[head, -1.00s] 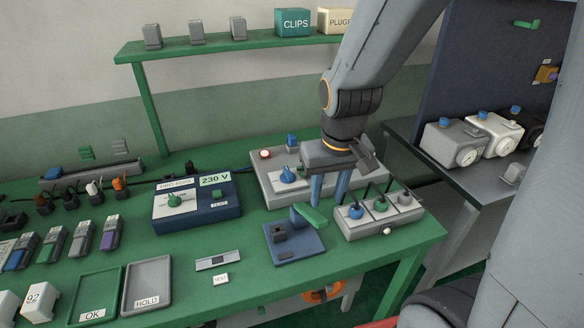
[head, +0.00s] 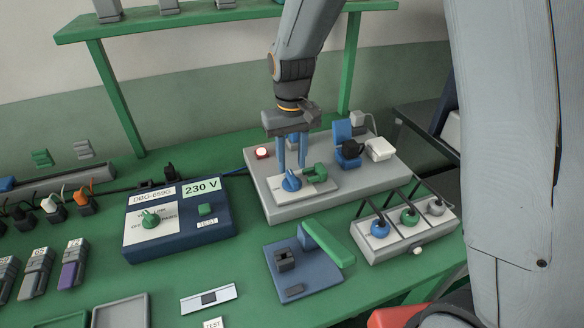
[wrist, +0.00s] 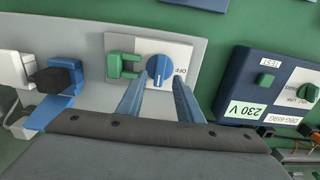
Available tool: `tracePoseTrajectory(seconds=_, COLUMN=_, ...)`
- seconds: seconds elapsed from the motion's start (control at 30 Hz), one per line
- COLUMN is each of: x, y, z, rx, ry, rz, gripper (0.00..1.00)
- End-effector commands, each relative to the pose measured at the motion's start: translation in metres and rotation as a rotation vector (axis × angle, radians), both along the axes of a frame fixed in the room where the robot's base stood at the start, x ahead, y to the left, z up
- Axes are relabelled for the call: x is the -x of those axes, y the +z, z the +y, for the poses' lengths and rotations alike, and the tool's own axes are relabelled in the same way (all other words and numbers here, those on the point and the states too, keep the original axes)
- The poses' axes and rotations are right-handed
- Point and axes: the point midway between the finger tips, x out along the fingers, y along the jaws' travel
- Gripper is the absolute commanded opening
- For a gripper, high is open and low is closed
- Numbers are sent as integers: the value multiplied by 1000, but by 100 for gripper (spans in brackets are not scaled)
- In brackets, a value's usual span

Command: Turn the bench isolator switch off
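A blue rotary knob (head: 291,183) with a white pointer line sits on a white plate on the grey bench panel (head: 290,211). In the wrist view, the knob (wrist: 160,69) has the word OFF on the plate beside it. I take this as the isolator switch; no isolator label is readable. My gripper (head: 292,167) points down over the knob. Its two blue fingers (wrist: 160,84) are open, one towards each side of the knob. I cannot tell whether they touch it. Nothing is held.
A green part (head: 316,173) sits close beside the knob on the same plate. Blue, black and white plugs (head: 348,152) stand behind it. The dark blue 230 V box (head: 180,222) is left, a three-knob box (head: 408,228) right, and a blue block with a green lever (head: 327,243) in front.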

Motion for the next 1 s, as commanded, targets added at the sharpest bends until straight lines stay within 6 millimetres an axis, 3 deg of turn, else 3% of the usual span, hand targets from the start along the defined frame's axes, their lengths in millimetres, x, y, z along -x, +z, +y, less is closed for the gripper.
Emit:
tracePoseTrajectory(seconds=0.3, x=1, y=-34, z=0, rx=0, ry=1, rz=1, gripper=33)
tracePoseTrajectory(seconds=0.63, x=0, y=-37, z=2, rx=-1, ry=3, rz=-2, gripper=33)
tracePoseTrajectory(seconds=0.83, x=1, y=-37, z=2, rx=0, ry=3, rz=-1, gripper=1)
tracePoseTrajectory(seconds=1.0, x=1, y=-37, z=2, rx=0, ry=5, rz=-1, gripper=0)
